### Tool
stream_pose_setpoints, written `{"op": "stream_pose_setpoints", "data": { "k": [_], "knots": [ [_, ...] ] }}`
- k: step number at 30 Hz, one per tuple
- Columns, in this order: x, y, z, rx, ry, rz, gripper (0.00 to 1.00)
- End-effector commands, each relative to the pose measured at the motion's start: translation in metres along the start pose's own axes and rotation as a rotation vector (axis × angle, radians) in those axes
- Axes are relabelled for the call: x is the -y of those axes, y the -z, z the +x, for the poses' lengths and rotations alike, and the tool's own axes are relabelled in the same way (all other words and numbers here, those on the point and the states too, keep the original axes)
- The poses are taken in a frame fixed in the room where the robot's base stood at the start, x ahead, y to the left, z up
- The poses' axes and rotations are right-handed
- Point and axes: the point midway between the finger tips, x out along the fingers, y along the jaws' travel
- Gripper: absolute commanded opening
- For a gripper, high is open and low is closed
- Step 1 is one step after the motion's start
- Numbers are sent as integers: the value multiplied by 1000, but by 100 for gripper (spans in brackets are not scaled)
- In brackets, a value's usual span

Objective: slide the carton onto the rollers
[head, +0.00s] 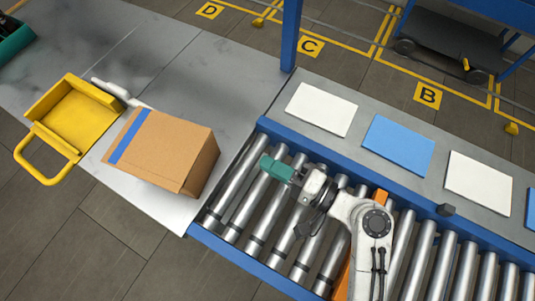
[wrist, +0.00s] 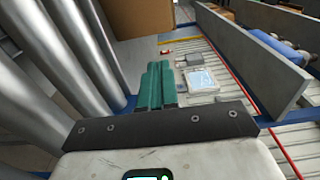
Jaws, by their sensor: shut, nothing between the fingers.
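The brown carton (head: 165,150) with a blue stripe lies on the grey metal table (head: 150,45), close to its front edge and left of the rollers. A brown surface, likely the carton (wrist: 138,18), shows at the top of the wrist view. The steel rollers (head: 235,195) sit in a blue-framed conveyor; they also show in the wrist view (wrist: 45,75). My gripper (head: 276,168) is above the left rollers, its green fingers pointing left toward the carton. The fingers are shut and empty in the wrist view (wrist: 157,82). A clear gap separates them from the carton.
A yellow handled tray (head: 78,115) stands left of the carton, beside a white object (head: 120,93). A blue post (head: 291,35) rises at the conveyor's far corner. White and blue sheets (head: 398,145) lie on the ledge behind the rollers. The left rollers carry nothing.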

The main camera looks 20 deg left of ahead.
Motion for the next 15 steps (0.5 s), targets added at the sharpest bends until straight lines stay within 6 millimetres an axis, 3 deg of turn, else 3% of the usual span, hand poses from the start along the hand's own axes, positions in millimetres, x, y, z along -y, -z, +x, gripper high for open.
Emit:
{"op": "stream_pose_setpoints", "data": {
  "k": [12,15],
  "knots": [
    [3,0,82,3,0,-1,0],
    [3,-13,92,2,-2,1,0]
  ]
}}
